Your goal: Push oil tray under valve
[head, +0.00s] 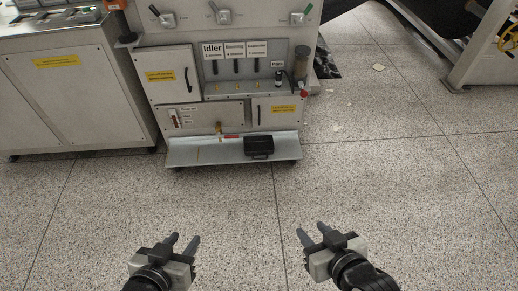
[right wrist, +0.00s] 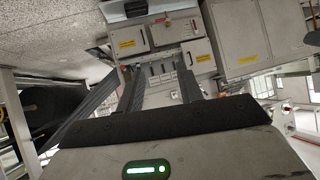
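A small black oil tray (head: 259,146) rests on the low metal ledge of the machine, right of its middle. A brass valve (head: 219,129) with a red handle (head: 232,137) sticks out of the panel above the ledge, to the left of the tray. The tray is beside the valve, not below it. My left gripper (head: 183,240) is open and empty over the floor in front of the machine. My right gripper (head: 312,232) is also open and empty, lower right of the tray and well short of it. Its fingers also show in the right wrist view (right wrist: 160,88).
The machine's ledge (head: 190,153) is bare left of the tray. A grey cabinet (head: 70,100) stands to the left, and another machine frame (head: 490,60) at the upper right. The speckled floor (head: 240,210) between my grippers and the ledge is clear.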

